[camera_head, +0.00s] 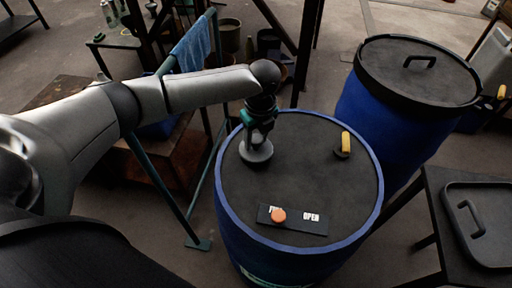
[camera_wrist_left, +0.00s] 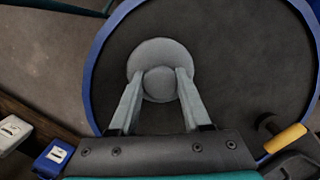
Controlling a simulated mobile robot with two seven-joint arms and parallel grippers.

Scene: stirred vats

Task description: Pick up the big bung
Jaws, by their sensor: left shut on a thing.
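The big bung (camera_head: 256,154) is a grey round disc with a smaller knob on top. It is at the left part of the blue drum's dark lid (camera_head: 300,180). My left gripper (camera_head: 259,139) comes down over it from above. In the left wrist view the two fingers of my left gripper (camera_wrist_left: 158,88) are on either side of the bung's knob, shut on it, with the wide disc of the bung (camera_wrist_left: 158,53) showing beyond. I cannot tell whether the bung touches the lid. My right gripper is not in view.
On the same lid are a small yellow-handled piece (camera_head: 345,143) and a dark plate (camera_head: 292,219) with an orange knob (camera_head: 278,215) and the word OPEN. A second blue drum (camera_head: 365,115) with a handled lid stands behind right. A dark table (camera_head: 440,215) is at right.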

